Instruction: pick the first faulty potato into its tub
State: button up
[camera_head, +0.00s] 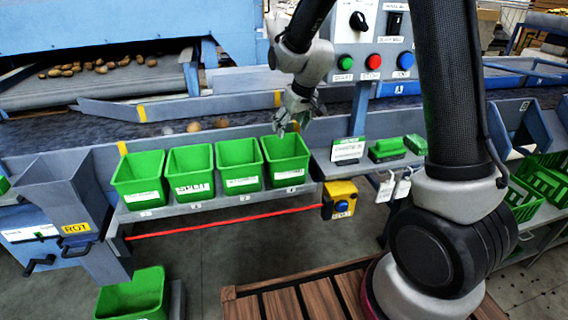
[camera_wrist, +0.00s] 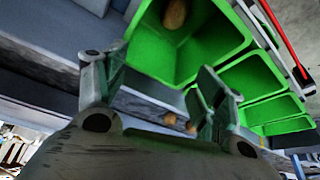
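My gripper (camera_head: 291,118) is above the rightmost of several green tubs (camera_head: 285,172) on the shelf in the head view. In the wrist view its fingers (camera_wrist: 152,75) are spread with nothing between them. Beyond the fingertips, a brown potato (camera_wrist: 174,14) shows within the opening of the nearest green tub (camera_wrist: 146,45). I cannot tell whether it rests on the tub's bottom. A few potatoes (camera_head: 193,127) lie on the dark belt behind the tubs and look slightly blurred. Two potatoes (camera_wrist: 170,118) on the belt also show in the wrist view.
A grey chute marked ROT (camera_head: 75,200) stands left of the tubs, with another green tub (camera_head: 135,295) low below it. A red cord (camera_head: 220,222) runs under the shelf to a yellow switch box (camera_head: 340,200). Potatoes lie on the upper feed at back left. A button panel is behind my arm.

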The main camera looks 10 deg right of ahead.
jog(key=shift+r, duration=0.1)
jog(key=v, duration=1.1)
jog(key=shift+r, duration=0.4)
jog(key=shift+s, duration=0.15)
jog(key=s+d+r+m, duration=0.1)
jog(key=s+d, duration=0.3)
jog(key=s, duration=0.5)
jog(key=s+d+r+m+h, duration=0.1)
jog(key=s+d, duration=0.3)
jog(key=s, duration=0.6)
jog(key=s+d+r+m, duration=0.2)
jog(key=s+d, duration=0.3)
jog(key=s, duration=0.5)
jog(key=shift+r+h, duration=0.3)
jog(key=shift+r, duration=0.15)
